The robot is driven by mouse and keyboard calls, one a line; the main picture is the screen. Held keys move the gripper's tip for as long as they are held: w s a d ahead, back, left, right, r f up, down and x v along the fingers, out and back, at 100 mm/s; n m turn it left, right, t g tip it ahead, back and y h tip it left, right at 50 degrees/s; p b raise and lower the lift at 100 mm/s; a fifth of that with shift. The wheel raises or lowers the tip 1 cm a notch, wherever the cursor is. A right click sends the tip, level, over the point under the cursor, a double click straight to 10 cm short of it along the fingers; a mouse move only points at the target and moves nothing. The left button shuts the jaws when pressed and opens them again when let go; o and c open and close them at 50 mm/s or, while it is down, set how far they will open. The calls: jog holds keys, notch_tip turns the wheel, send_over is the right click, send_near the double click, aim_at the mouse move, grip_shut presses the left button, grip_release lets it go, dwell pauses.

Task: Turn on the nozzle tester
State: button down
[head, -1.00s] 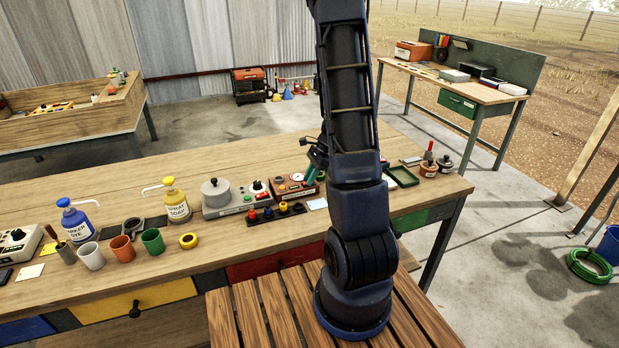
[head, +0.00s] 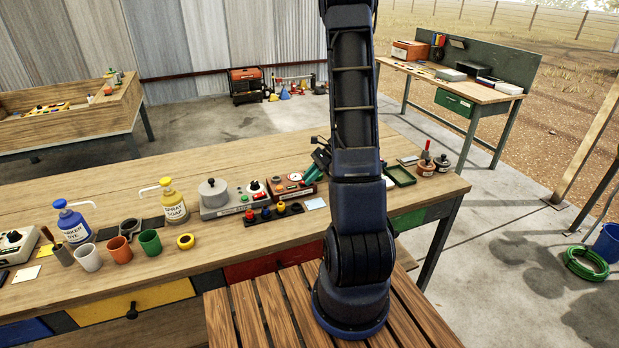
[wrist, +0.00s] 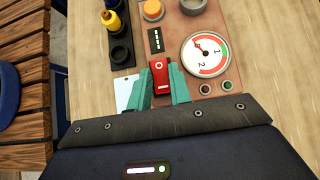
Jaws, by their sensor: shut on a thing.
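The nozzle tester (head: 283,188) appears to be the red-brown box near the back of the bench; I cannot read its name. In the wrist view its top (wrist: 215,30) carries a red rocker switch (wrist: 159,88) marked with a circle and a bar. In the head view my gripper (head: 315,172) is at the box's right end, partly hidden by my arm.
A black strip with coloured plugs (head: 262,217) lies in front. Pump bottles (head: 172,205) and cups (head: 150,241) stand farther left. A green tray (head: 402,175) lies to the right.

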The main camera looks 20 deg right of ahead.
jog(key=c, duration=1.3)
grip_release()
jog(key=v, duration=1.1)
jog(key=shift+f, duration=0.1)
jog(key=s+a+r+n+t+h, duration=0.1)
jog(key=s+a+r+n+h, duration=0.2)
jog(key=s+a+r+n, duration=0.2)
jog(key=s+a+r+n+t+h, duration=0.2)
jog(key=s+a+r+n+h, duration=0.1)
jog(key=s+a+r+n, duration=0.2)
jog(key=s+a+r+n+t+h, duration=0.1)
jog(key=s+a+r+n+h, duration=0.2)
jog(key=s+r+n, duration=0.5)
jog(key=shift+s+a+r+t, duration=0.1)
jog(key=shift+s+a+r, duration=0.2)
jog(key=shift+s+r, duration=0.4)
jog(key=shift+s+a+r+t, duration=0.1)
jog(key=shift+s+a+r, duration=0.2)
jog(key=shift+s+r, duration=0.45)
jog(key=shift+s+a+r+t, duration=0.1)
jog(key=shift+s+a+r, duration=0.2)
jog(key=shift+s+r, duration=0.4)
